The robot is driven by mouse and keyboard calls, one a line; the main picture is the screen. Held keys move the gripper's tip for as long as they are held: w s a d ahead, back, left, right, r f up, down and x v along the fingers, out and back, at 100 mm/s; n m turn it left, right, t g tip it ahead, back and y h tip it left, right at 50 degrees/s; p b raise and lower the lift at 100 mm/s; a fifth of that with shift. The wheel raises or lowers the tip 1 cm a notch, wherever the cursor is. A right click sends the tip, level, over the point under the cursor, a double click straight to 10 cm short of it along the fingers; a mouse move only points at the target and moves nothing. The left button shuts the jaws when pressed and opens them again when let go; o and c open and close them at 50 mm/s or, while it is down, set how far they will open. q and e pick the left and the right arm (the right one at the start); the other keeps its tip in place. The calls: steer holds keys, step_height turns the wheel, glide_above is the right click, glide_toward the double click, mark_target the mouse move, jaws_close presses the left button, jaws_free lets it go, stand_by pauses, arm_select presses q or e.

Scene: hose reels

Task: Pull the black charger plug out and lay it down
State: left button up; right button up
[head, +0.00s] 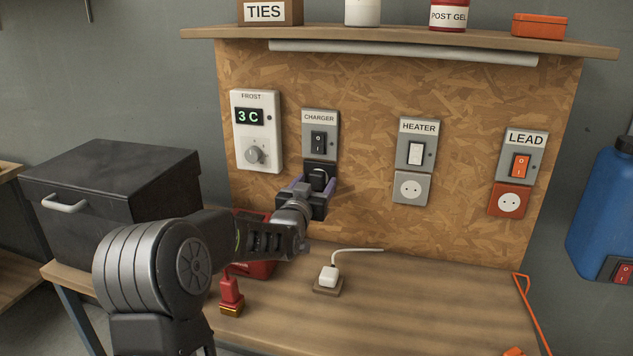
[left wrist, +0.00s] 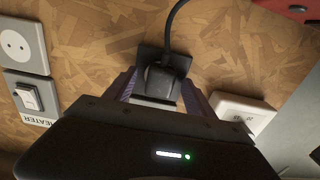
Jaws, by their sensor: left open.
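The black charger plug (head: 318,179) sits in the black socket under the switch labelled CHARGER (head: 320,135) on the chipboard panel. My left gripper (head: 316,188) is at the plug, with its fingers apart on either side of it. The left wrist view shows the plug (left wrist: 165,78) between the two open fingers, with its black cord (left wrist: 172,22) curving away. I cannot tell whether either finger touches the plug. My right gripper is in neither view.
A white plug (head: 328,276) on a small block and a red plug (head: 231,294) stand on the bench. A black box (head: 110,190) is at the left, and a red object is partly behind my arm. The bench's right half (head: 430,300) is mostly clear.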

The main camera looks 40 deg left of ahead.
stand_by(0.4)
arm_select(q)
steer(key=shift+b, duration=0.5)
stand_by(0.5)
steer(key=shift+b, duration=0.45)
steer(key=shift+c, duration=0.4)
jaws_close()
stand_by(0.4)
steer(key=shift+s+f, duration=0.1)
